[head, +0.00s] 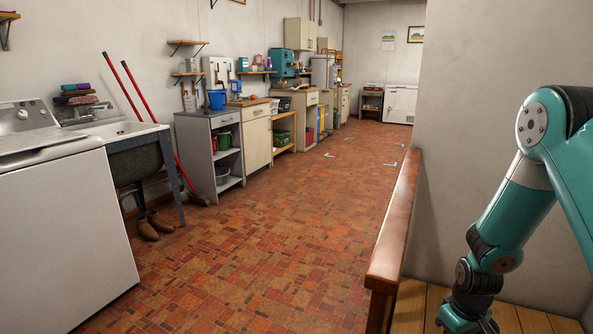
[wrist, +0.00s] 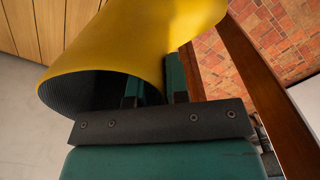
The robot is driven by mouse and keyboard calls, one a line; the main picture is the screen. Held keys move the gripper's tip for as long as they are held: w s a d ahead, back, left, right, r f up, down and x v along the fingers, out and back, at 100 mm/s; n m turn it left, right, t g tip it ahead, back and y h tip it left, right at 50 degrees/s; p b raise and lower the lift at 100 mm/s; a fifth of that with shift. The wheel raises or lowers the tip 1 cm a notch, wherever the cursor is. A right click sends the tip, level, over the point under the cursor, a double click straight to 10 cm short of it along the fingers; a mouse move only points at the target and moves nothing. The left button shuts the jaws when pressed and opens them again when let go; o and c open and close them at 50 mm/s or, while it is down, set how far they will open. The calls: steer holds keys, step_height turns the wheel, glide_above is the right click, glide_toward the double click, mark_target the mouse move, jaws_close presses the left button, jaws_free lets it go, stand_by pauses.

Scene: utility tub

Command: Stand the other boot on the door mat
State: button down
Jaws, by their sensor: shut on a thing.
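A yellow boot (wrist: 135,50) fills the upper part of the wrist view. Its open top faces left and shows a dark ribbed inside. My gripper (wrist: 160,92) is shut on it, with the fingers partly hidden by the boot. The boot's foot end is outside the picture. In the head view my arm hangs at the right, and its gripper end and the yellow boot are out of frame. No door mat shows in either view.
A wooden rail (head: 392,235) stands left of my arm, beside a plank floor (head: 535,321). Brown boots (head: 148,229) stand under the utility sink (head: 125,130) at the left, behind a white washer (head: 65,225). The tiled floor (head: 265,240) between is clear.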

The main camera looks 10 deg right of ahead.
steer(key=a+r+m+p, duration=0.1)
steer(key=a+r+p, duration=0.4)
steer(key=r+p, duration=0.3)
steer(key=a+r+m+p, duration=0.1)
steer(key=a+r+p, duration=0.3)
steer(key=r+p, duration=0.3)
steer(key=d+f+n+b, duration=0.1)
steer(key=d+f+b, duration=0.3)
steer(key=f+b, duration=0.3)
steer(key=d+f+b, duration=0.4)
steer(key=f+b, duration=0.2)
steer(key=b, duration=0.1)
steer(key=d+f+n+b, duration=0.1)
steer(key=d+f+b, duration=0.3)
steer(key=f+b, duration=0.3)
steer(key=shift+s+d+f+n+b, duration=0.1)
steer(key=shift+f+n+b, duration=0.2)
steer(key=shift+b, duration=0.25)
steer(key=s+d+f+n+b, duration=0.1)
steer(key=d+f+b, duration=0.4)
steer(key=f+b, duration=0.3)
steer(key=s+d+f+n+b, duration=0.1)
steer(key=s+d+f+b, duration=0.1)
steer(key=d+f+b, duration=0.4)
step_height(320, 180, down, 3)
steer(key=b, duration=0.4)
steer(key=shift+s+d+f+n+b, duration=0.2)
steer(key=shift+s+d+n+b, duration=0.1)
steer(key=shift+b, duration=0.1)
steer(key=shift+a+r, duration=0.1)
